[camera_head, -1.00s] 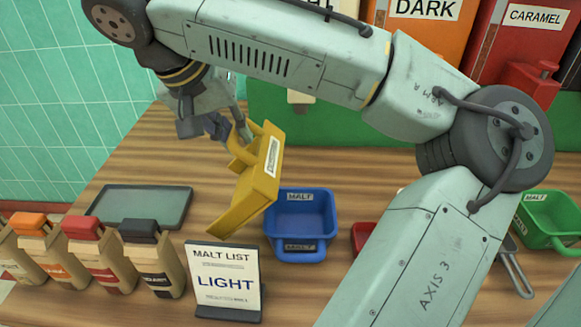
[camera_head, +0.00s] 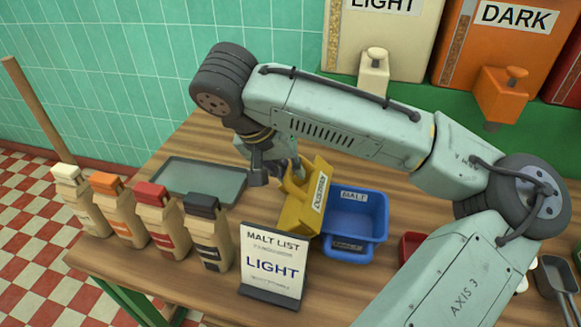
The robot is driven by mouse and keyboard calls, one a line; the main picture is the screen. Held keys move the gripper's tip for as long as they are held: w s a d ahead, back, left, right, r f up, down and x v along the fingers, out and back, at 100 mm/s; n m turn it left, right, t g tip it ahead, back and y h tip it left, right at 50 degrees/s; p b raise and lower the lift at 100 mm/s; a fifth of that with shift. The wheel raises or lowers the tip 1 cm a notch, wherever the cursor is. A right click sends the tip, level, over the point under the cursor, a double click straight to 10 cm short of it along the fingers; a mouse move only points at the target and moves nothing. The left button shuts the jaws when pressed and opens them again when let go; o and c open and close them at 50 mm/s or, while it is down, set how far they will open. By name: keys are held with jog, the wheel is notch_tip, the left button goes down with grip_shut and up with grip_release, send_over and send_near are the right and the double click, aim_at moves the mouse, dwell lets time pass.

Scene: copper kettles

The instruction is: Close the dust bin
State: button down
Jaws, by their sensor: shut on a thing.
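No dust bin can be made out in this view. My gripper (camera_head: 275,172) is left of the picture's middle, shut on a yellow labelled scoop-like bin (camera_head: 300,212). The yellow bin is tilted, and its label faces right. It hangs close to the left side of the blue malt bin (camera_head: 375,213); I cannot tell if they touch. My arm hides part of the table behind it.
A grey tray (camera_head: 185,180) lies at the left. Several bottles or bags with coloured caps (camera_head: 158,222) stand along the front left. A malt list sign (camera_head: 272,266) reading LIGHT stands in front. Light (camera_head: 395,35) and dark (camera_head: 500,50) dispensers stand behind.

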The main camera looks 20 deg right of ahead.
jog(key=shift+f, duration=0.2)
jog(key=c, duration=1.6)
grip_release()
